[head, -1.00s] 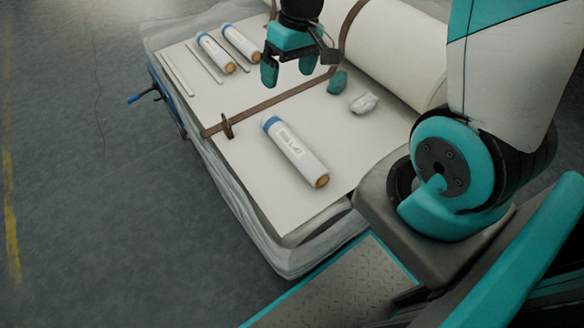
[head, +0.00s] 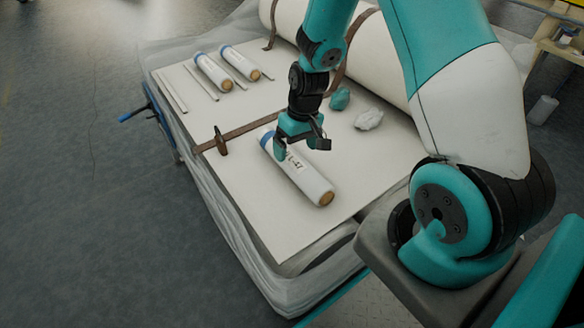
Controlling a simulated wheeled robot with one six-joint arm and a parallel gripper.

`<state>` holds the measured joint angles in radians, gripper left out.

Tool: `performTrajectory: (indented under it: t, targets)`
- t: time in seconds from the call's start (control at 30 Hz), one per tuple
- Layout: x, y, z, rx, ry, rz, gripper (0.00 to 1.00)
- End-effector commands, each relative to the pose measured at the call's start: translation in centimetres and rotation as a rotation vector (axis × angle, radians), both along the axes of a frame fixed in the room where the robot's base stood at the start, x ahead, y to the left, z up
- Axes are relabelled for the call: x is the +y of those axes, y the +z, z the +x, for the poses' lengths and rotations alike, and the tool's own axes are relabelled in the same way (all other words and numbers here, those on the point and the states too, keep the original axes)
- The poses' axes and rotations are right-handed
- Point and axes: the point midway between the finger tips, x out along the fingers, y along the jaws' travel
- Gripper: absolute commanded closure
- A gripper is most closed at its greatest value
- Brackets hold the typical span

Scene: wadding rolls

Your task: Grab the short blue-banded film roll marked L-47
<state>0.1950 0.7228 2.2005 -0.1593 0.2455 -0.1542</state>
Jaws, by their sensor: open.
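The film roll marked L-47 (head: 309,180) lies on the white sheet in the front half of the load. It is white with a blue band at its far left end and a brown core at its near right end. My gripper (head: 287,151) is open, pointing down at the blue-banded end of this roll. Its fingers hide part of the band and label. I cannot tell whether they touch the roll. Two similar blue-banded rolls, one left (head: 213,72) and one right (head: 240,62), lie at the back left; their labels are too small to read.
A brown strap (head: 240,132) with an upright buckle (head: 220,141) crosses the sheet. A teal lump (head: 340,98) and a crumpled white wad (head: 369,120) lie right of my gripper. The sheet's front is clear.

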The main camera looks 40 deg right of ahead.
Motion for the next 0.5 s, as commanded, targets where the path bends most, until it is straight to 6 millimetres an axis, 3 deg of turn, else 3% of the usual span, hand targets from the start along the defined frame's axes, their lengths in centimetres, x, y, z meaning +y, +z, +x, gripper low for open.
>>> performTrajectory:
  t: [0.17, 0.4, 0.5]
  targets:
    - [0.2, -1.1, 0.0, 0.001, 0.000, 0.000, 0.07]
    - [0.8, -4.8, -0.2, 0.002, 0.002, 0.000, 0.07]
    - [0.9, -5.5, -0.2, 0.001, 0.001, 0.000, 0.07]
